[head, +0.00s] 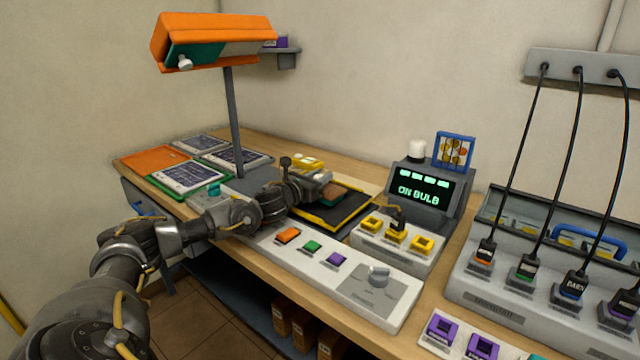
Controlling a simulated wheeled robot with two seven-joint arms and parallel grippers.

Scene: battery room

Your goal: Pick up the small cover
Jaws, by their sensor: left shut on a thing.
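My left gripper (314,188) reaches over the bench from the left and is shut on a small piece at its fingertips. That piece looks like the small cover (336,191), brownish with a dark edge, but it is small and partly hidden by the fingers. It is over a black tray with yellow edges (345,212); I cannot tell whether it touches the tray. My right gripper is not in view.
A white panel (340,287) with coloured buttons and a knob lies along the front edge. A block with yellow sockets (400,250) and a display unit (424,195) stand to the right. An orange lamp (215,38) rises behind my arm. Corded plugs fill the far right.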

